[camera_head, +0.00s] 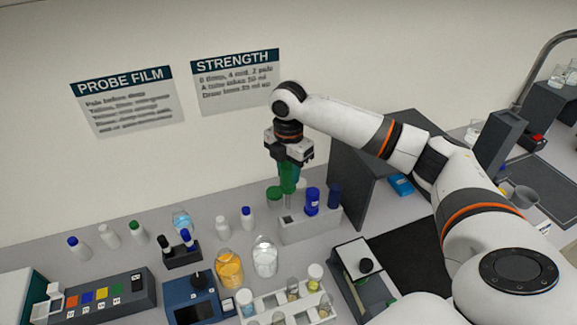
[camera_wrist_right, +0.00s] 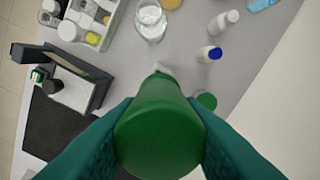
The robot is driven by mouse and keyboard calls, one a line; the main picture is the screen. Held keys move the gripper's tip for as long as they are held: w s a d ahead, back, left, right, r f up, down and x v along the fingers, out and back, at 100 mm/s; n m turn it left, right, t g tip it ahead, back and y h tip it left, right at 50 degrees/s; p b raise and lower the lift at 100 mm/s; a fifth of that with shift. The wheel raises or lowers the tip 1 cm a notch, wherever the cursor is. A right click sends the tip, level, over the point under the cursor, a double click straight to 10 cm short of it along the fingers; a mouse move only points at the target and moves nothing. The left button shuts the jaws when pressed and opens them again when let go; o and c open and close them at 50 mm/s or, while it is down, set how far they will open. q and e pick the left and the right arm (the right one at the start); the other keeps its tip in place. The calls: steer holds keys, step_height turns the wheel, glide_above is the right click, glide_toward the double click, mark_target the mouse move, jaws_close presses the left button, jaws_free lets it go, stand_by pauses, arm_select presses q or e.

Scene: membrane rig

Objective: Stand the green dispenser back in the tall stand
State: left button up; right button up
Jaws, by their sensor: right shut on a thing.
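My right gripper (camera_head: 289,160) is shut on the green dispenser (camera_head: 287,180) and holds it roughly upright, tip down. In the right wrist view the green dispenser (camera_wrist_right: 160,130) fills the space between the two teal fingers (camera_wrist_right: 160,140). The grey stand (camera_head: 311,227) is below it, with a blue dispenser (camera_head: 312,201) and a dark blue one (camera_head: 334,195) standing in it. The dispenser's lower end is over the stand's left part; I cannot tell whether it enters a slot. My left gripper is not in view.
A green-capped container (camera_head: 274,196) is close behind the stand's left end. A glass beaker (camera_head: 265,256) and an orange-filled jar (camera_head: 229,268) stand in front. A dark grey panel (camera_head: 365,165) rises at right. A vial rack (camera_head: 285,305) is nearer.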

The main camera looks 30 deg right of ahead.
mark_target(289, 207)
steer(key=shift+f, duration=1.5)
steer(key=shift+f+b, duration=1.45)
steer(key=shift+f, duration=2.8)
steer(key=shift+f, duration=0.45)
steer(key=o, duration=1.2)
steer(key=shift+c, duration=0.2)
step_height(289, 207, up, 12)
steer(key=b, duration=0.2)
steer(key=shift+b, duration=0.35)
